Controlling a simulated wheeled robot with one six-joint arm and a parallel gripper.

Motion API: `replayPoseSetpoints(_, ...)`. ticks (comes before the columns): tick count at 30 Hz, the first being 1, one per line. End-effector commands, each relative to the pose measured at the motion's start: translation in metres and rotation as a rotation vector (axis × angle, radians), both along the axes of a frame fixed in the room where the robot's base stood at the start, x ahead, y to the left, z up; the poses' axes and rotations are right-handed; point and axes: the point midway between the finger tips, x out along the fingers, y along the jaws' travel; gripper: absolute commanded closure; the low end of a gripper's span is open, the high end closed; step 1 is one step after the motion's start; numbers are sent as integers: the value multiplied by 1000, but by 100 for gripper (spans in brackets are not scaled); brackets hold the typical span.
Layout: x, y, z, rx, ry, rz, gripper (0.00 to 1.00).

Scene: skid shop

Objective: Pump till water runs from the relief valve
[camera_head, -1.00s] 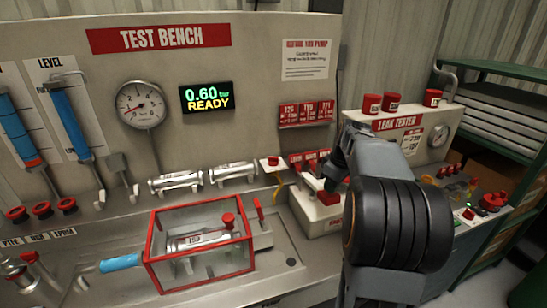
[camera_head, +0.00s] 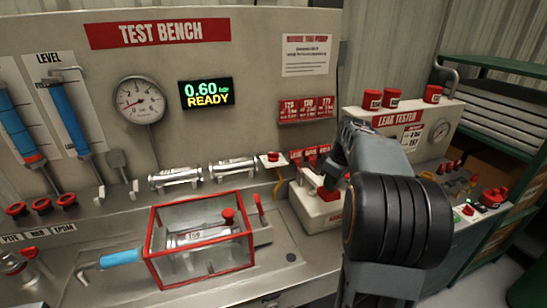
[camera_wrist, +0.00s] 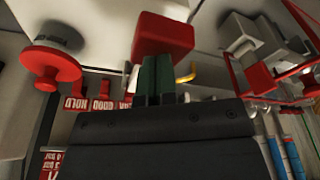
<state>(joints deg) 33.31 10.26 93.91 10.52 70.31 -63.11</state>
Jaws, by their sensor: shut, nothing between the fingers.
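My gripper (camera_wrist: 159,78) is shut with nothing between its fingers. In the wrist view its green fingertips are right at a red block (camera_wrist: 163,35); I cannot tell if they touch it. In the head view my arm hides most of the gripper, over the white box with a red button (camera_head: 327,193). A blue handle (camera_head: 122,257) sticks out left of a red-framed clear guard (camera_head: 205,262). A metal cylinder (camera_head: 195,238) lies inside that guard. The display (camera_head: 207,93) reads 0.60 bar READY. A round gauge (camera_head: 140,102) hangs beside it. I see no running water.
The leak tester (camera_head: 405,122) with red caps on top stands at the right. A green shelf rack (camera_head: 490,66) is behind it. Metal cylinders (camera_head: 175,178) lie along the bench back. Red knobs (camera_head: 42,206) line the left. The bench front right of the guard is clear.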

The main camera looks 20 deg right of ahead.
Motion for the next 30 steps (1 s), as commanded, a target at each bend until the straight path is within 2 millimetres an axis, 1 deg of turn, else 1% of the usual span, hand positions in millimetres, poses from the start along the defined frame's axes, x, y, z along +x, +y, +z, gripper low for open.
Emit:
replayPoseSetpoints(1,0,0,-5,1,0,0,100)
replayPoseSetpoints(6,0,0,-16,1,0,0,100)
replayPoseSetpoints(30,0,0,-62,1,2,0,100)
